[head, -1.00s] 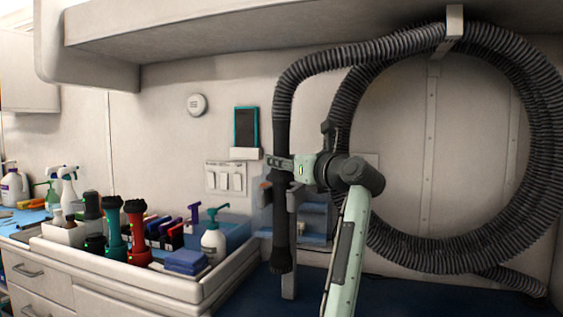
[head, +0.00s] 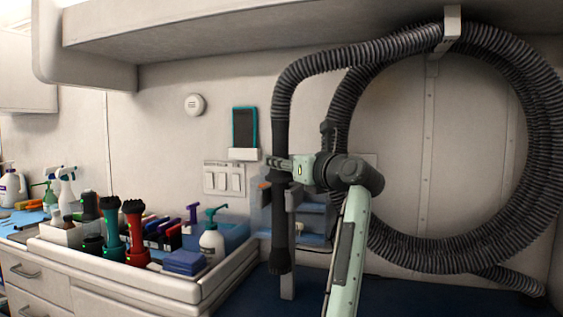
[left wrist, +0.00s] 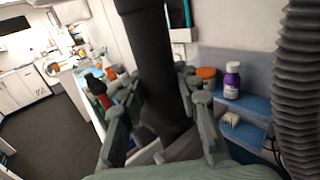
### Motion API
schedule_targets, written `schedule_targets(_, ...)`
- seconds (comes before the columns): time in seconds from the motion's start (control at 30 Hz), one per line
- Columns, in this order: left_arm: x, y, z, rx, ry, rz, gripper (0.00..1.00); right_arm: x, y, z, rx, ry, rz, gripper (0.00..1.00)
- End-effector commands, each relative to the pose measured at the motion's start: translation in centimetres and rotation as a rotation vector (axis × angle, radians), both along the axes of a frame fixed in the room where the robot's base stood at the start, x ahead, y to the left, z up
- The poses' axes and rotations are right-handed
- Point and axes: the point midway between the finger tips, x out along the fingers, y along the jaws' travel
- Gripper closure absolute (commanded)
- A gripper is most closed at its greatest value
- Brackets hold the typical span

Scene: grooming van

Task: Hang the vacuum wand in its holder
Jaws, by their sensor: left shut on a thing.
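The vacuum wand (head: 280,232) is a black tube that hangs upright from the end of the grey ribbed hose. My left gripper (head: 281,164) is shut around its upper part, and the wand also shows between the fingers in the left wrist view (left wrist: 158,60). The holder (head: 290,204) is a grey post with a forked top, just below the gripper. In the head view the wand passes between the prongs. I cannot tell whether it rests in them. The wand's lower end is above the blue counter surface. My right gripper is not in view.
The coiled hose (head: 545,120) hangs from a wall hook (head: 452,22) at the right. A white tray (head: 190,288) with clippers, bottles and blue cloths stands left of the wand. An overhead cabinet spans the top.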

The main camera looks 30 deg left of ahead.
Motion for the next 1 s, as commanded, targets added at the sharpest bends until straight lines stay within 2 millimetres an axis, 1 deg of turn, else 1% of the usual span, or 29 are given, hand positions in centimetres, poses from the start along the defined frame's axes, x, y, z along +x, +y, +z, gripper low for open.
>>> schedule_targets(0.1,0.0,0.0,0.2,0.003,-0.003,0.0,1.0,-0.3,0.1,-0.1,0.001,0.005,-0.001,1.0)
schedule_targets(0.6,0.0,-0.1,-1.1,0.002,-0.003,0.0,1.0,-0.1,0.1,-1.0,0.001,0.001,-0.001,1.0)
schedule_targets(0.87,0.0,-0.1,-1.1,0.003,-0.003,0.0,1.0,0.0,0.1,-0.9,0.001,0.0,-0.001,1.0)
schedule_targets(0.9,0.0,-0.1,-1.1,0.003,-0.003,0.0,0.66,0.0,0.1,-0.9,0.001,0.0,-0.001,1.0)
schedule_targets(1.0,0.0,0.0,-1.1,0.002,-0.003,0.0,0.53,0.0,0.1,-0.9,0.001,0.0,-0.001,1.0)
